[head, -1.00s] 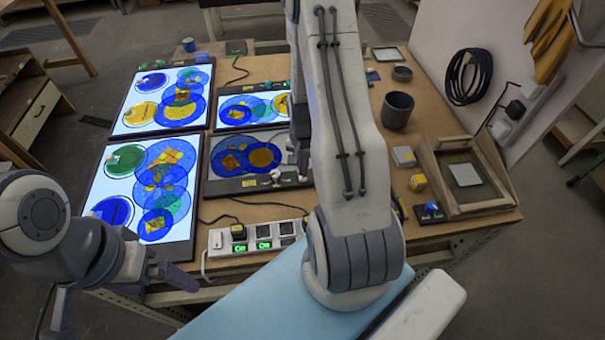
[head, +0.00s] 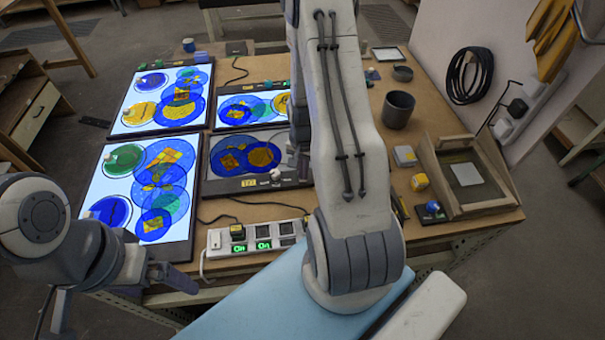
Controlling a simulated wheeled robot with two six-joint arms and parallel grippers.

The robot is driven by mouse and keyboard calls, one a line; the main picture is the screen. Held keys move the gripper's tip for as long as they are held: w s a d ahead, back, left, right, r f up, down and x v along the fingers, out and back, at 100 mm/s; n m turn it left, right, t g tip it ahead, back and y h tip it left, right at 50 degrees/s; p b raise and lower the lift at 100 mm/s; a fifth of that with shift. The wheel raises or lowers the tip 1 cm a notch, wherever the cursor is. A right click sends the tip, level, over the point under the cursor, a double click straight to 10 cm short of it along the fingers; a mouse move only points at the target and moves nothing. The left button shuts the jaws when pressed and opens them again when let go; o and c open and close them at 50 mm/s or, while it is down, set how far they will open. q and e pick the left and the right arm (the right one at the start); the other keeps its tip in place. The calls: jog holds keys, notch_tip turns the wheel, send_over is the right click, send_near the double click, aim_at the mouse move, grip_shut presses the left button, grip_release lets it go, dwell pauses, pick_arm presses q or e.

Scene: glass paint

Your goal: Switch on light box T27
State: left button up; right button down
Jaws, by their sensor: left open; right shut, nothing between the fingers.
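One light box (head: 208,180) in the middle of the table is dark, with blue and yellow glass discs on it. A yellow label (head: 249,183) sits on its front edge; I cannot read it surely. A pale round knob (head: 277,176) stands near that edge's right end. My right gripper (head: 302,168) is mostly hidden behind my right arm, by the dark box's right side; its fingertips are not clear. My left gripper (head: 176,278) is open and empty at the table's front left, below the lit front-left box (head: 97,180).
A back-left box (head: 122,113) and a back-middle box (head: 219,115) are lit. A power strip (head: 222,241) with green "On" displays lies in front of the dark box. A grey cup (head: 398,108) and wooden-framed tray (head: 433,178) stand at right.

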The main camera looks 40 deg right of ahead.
notch_tip(320, 180, up, 7)
jog(key=p, duration=0.5)
jog(key=shift+p, duration=0.4)
dwell(0.4)
jog(key=a+r+n+b, duration=0.2)
jog(key=a+r+n, duration=0.2)
jog(key=a, duration=0.5)
jog(key=a+r+n+b, duration=0.3)
jog(key=a+r+n, duration=0.2)
jog(key=a, duration=0.5)
jog(key=s+a+r+n+b, duration=0.2)
jog(key=s+a+n, duration=0.3)
jog(key=s, duration=0.3)
jog(key=s+a+r+n+y+b, duration=0.1)
jog(key=s+a+r+n, duration=0.2)
jog(key=s+a+n, duration=0.2)
jog(key=s+a, duration=0.1)
jog(key=s, duration=0.2)
jog(key=shift+s+a+n+b, duration=0.15)
jog(key=shift+a+n+b, duration=0.2)
jog(key=shift+a+n, duration=0.05)
